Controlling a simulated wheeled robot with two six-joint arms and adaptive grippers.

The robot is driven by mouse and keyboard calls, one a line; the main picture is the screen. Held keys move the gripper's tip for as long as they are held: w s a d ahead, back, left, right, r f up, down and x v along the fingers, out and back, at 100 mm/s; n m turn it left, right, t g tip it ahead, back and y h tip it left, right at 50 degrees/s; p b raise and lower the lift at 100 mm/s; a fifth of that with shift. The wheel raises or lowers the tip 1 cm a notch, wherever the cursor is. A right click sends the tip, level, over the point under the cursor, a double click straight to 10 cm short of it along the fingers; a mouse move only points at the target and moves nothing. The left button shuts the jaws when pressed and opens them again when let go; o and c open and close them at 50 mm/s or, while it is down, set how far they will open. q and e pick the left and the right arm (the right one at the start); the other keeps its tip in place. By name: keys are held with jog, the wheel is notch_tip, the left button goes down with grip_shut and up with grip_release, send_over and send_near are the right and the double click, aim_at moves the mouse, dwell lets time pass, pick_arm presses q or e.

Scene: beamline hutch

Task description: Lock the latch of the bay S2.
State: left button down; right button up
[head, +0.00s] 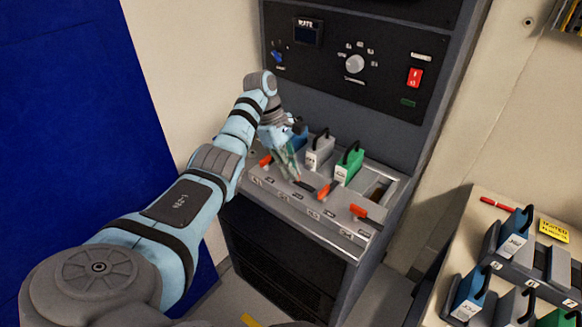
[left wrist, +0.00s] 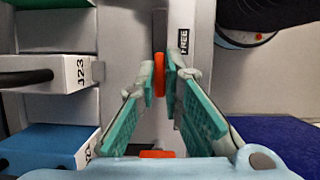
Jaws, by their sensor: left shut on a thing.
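The bay bank (head: 312,211) on the rack has a row of orange latch handles along its front ledge. My left gripper (head: 294,175) reaches down to the ledge in front of the light grey module (head: 319,150), second from the left. In the left wrist view its green fingers (left wrist: 162,78) are shut on an orange latch handle (left wrist: 159,68), in line with the grey module (left wrist: 75,72). I take this for the S2 latch; the bay labels are too small to read. A FREE label (left wrist: 184,42) shows beside it. My right gripper is out of view.
A blue module (head: 299,133) stands left of the grey one, a green module (head: 349,163) right of it, then an empty bay (head: 379,188). Other orange handles (head: 324,191) (head: 360,211) sit close by. A side table (head: 484,205) with more modules stands right.

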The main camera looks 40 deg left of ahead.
pick_arm(q)
jog(key=n+t+p, duration=0.1)
jog(key=n+p, duration=0.1)
jog(key=n, duration=0.1)
jog(key=shift+s+r+p, duration=0.1)
jog(key=shift+r+p, duration=0.05)
jog(key=shift+p, duration=0.2)
jog(key=n+t+p, duration=0.1)
jog(key=n, duration=0.1)
jog(key=n+y+p, duration=0.1)
jog(key=n, duration=0.1)
jog(key=shift+s+n+t, duration=0.1)
jog(key=shift+n+t, duration=0.3)
jog(key=n+y+p, duration=0.1)
jog(key=n, duration=0.1)
jog(key=n+t+p, duration=0.1)
jog(key=n, duration=0.2)
jog(key=shift+d+y+p, duration=0.15)
jog(key=shift+y+p, duration=0.2)
jog(key=shift+y, duration=0.05)
jog(key=shift+d+n+y+p, duration=0.1)
jog(key=shift+n+y+p, duration=0.65)
jog(key=shift+n, duration=1.45)
jog(key=shift+f, duration=0.2)
jog(key=c, duration=1.8)
grip_release()
jog(key=shift+o, duration=0.4)
jog(key=shift+s, duration=0.1)
jog(key=shift+r+t, duration=0.15)
jog(key=shift+t, duration=0.15)
